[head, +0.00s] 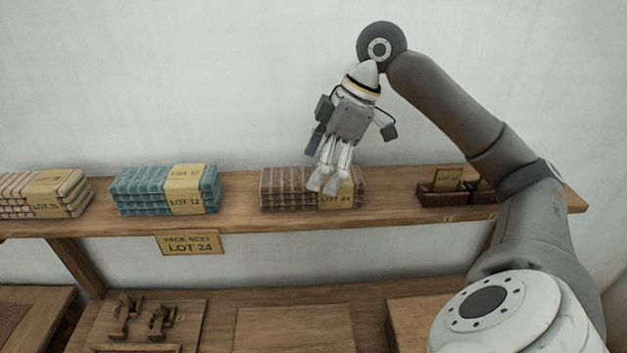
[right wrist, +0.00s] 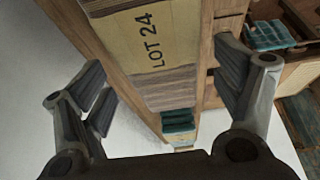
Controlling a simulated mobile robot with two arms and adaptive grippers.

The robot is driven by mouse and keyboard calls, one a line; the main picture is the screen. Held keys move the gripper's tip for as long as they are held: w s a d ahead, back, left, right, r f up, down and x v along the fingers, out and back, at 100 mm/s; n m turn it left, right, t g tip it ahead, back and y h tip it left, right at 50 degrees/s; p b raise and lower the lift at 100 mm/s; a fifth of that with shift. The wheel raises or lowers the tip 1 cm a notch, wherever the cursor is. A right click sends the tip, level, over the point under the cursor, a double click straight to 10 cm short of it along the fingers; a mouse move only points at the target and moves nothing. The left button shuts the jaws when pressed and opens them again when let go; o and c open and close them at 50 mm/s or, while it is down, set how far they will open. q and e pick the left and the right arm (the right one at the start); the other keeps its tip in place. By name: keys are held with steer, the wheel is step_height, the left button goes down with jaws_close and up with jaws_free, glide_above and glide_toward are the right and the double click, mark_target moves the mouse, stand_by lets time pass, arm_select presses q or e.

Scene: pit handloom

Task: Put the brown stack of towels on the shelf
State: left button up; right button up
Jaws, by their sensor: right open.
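The brown stack of towels (head: 284,186) sits on the wooden shelf (head: 235,218), with a tan paper band reading LOT 24. My right gripper (head: 324,184) points down at the stack's right part and covers some of its band. In the right wrist view the brown stack (right wrist: 165,88) and its band lie between the spread fingers of the right gripper (right wrist: 165,90), which is open and holds nothing. Whether a finger touches the stack cannot be told. My left gripper is not in view.
A teal stack (head: 140,190) marked LOT 12 and a cream stack (head: 30,193) stand further left on the shelf. A compartmented wooden box (head: 440,198) stands at right. A sign (head: 190,243) reading LOT 24 hangs below. A lower surface holds a tray (head: 185,325) with metal pieces.

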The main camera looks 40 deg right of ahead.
steer(key=p+v, duration=0.1)
steer(key=v, duration=0.6)
steer(key=shift+s+d+r, duration=0.15)
steer(key=shift+r, duration=0.2)
steer(key=shift+f, duration=0.1)
